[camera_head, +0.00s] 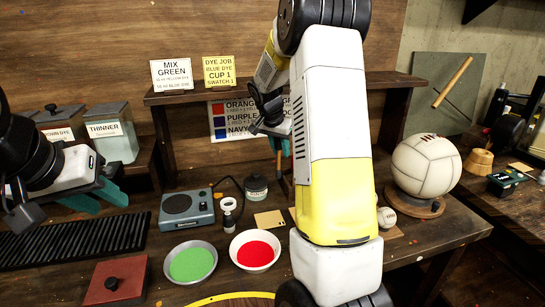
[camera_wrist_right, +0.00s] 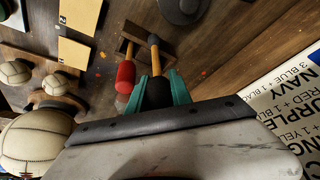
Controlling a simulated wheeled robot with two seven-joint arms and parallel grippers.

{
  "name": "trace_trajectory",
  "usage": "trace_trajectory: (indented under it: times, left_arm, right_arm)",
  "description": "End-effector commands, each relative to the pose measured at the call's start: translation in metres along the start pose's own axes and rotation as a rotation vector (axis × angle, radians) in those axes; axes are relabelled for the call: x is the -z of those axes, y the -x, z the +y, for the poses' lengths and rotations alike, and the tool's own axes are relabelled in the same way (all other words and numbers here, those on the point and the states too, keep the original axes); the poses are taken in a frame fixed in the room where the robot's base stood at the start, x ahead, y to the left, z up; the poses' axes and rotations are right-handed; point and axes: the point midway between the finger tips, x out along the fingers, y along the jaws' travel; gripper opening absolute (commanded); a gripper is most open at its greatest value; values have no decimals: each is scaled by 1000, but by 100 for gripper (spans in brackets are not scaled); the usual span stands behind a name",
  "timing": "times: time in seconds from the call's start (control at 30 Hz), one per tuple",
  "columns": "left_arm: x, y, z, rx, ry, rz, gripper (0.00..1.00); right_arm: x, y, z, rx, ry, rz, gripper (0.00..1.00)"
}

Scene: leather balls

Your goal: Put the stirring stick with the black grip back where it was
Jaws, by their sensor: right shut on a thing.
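The stirring stick with the black grip (camera_wrist_right: 155,92) is between the teal fingers of my right gripper (camera_wrist_right: 160,88), which is shut on the grip. Its wooden shaft points down toward a small dark wooden holder (camera_wrist_right: 130,48); I cannot tell whether its lower end is inside. A stick with a red grip (camera_wrist_right: 125,76) stands in the holder, just left of the held stick. In the head view my right gripper (camera_head: 279,145) is above the table's back part, and my right arm hides much of the holder. My left gripper (camera_head: 98,198) is open and empty at the left.
A bowl of green dye (camera_head: 190,263) and a bowl of red dye (camera_head: 256,251) stand at the front. A hotplate (camera_head: 187,209), a dark lidded jar (camera_head: 256,187) and a stitched ball on a stand (camera_head: 425,165) are nearby. A shelf (camera_head: 190,95) runs behind.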

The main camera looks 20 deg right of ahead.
Motion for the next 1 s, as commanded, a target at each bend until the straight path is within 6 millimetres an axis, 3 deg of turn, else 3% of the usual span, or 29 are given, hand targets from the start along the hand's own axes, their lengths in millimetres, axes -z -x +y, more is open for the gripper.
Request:
trace_trajectory:
  times: [0.1,0.3,0.67,0.9,1.0]
  left_arm:
    - [0,0,0,0,0,0,36]
    - [0,0,0,0,0,0,36]
    - [0,0,0,0,0,0,36]
    - [0,0,0,0,0,0,36]
    - [0,0,0,0,0,0,36]
  right_arm:
    - [30,-13,1,0,-5,1,0]
    - [68,-30,1,0,-3,-1,0]
    - [52,-59,0,-1,2,-2,0]
    - [39,-91,0,0,1,-1,0]
    - [39,-92,0,1,1,0,0]
